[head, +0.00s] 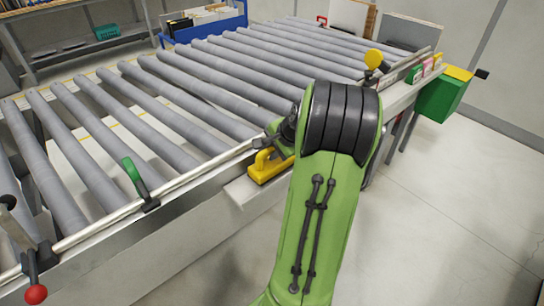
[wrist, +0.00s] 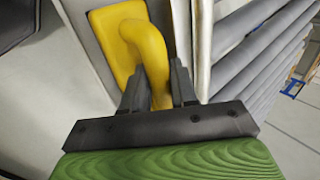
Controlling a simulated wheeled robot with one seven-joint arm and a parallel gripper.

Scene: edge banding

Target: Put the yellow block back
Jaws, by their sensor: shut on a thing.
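The yellow block (head: 266,169) has a base plate and a raised, curved handle. In the head view it is at the small metal ledge (head: 238,191) on the conveyor's near side, partly hidden by my green arm. In the wrist view the yellow block (wrist: 112,33) is at the upper middle, with its base flat against a grey surface or just over it; I cannot tell which. My gripper (wrist: 160,85) is shut on the handle, one dark finger on each side. In the head view the fingers are mostly hidden behind my arm.
The roller conveyor (head: 180,95) fills the left and middle. A green box (head: 440,98) hangs at the right. A blue crate (head: 208,28) stands behind.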

